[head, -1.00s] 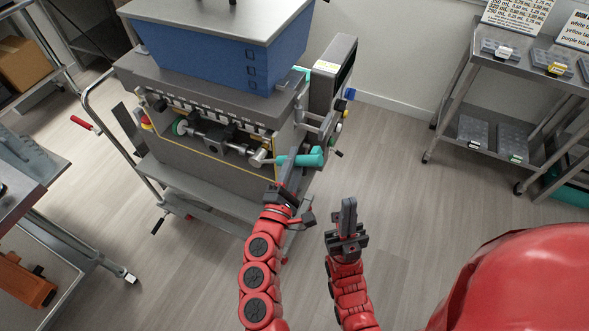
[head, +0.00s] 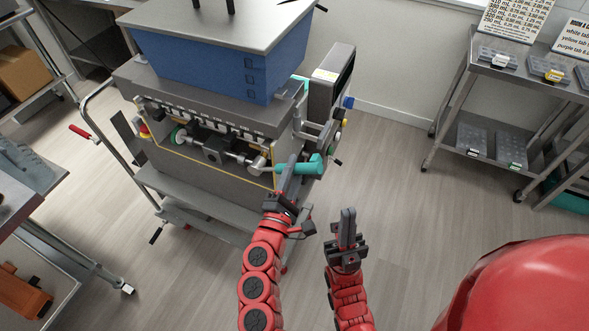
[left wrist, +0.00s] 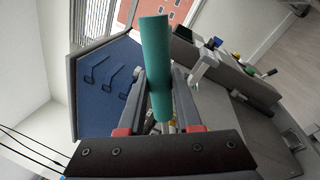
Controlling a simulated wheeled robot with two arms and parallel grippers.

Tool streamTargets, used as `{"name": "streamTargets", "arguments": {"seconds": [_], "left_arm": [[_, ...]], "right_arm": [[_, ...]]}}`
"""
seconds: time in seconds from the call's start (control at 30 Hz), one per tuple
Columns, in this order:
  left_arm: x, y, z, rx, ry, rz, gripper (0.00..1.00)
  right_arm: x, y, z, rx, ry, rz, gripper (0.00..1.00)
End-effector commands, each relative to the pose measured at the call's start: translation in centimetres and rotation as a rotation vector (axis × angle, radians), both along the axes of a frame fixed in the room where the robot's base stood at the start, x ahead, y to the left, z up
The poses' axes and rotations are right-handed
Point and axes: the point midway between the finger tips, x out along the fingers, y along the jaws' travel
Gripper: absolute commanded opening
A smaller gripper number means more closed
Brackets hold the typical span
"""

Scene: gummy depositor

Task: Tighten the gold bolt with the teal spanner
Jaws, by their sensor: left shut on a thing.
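The teal spanner (head: 302,168) lies roughly level at the front right of the depositor machine. Its silver head (head: 258,164) points left, against the machine's front fittings. My left gripper (head: 291,172) is shut on its teal handle, which also shows large between the fingers in the left wrist view (left wrist: 156,65). I cannot make out the gold bolt; the spanner's head and the gripper crowd that spot. My right gripper (head: 347,225) is empty, with its fingers close together, over the floor to the right of the left arm.
The depositor (head: 200,115) is a grey wheeled machine with a blue hopper (head: 205,60) on top. A control box (head: 328,85) stands at its right. A steel shelf cart (head: 530,85) with trays is at the right. The floor between them is clear.

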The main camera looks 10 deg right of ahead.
Motion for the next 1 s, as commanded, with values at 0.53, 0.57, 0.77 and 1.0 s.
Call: {"name": "streamTargets", "arguments": {"seconds": [0.53,0.57,0.77,1.0], "left_arm": [[0.5,-0.3,0.0,-0.001,-0.001,0.002,0.0],[0.6,-0.3,0.1,-0.001,-0.001,0.002,0.0],[1.2,-0.7,0.1,-0.002,-0.002,0.004,0.0],[1.7,-1.1,0.1,-0.002,-0.001,0.002,0.0]], "right_arm": [[0.0,0.0,-0.1,0.0,0.0,0.0,0.0],[0.0,0.0,-0.2,0.0,0.0,0.0,0.0],[0.0,0.0,-0.3,0.0,0.0,0.0,0.0],[0.0,0.0,-0.4,0.0,0.0,0.0,0.0]]}}
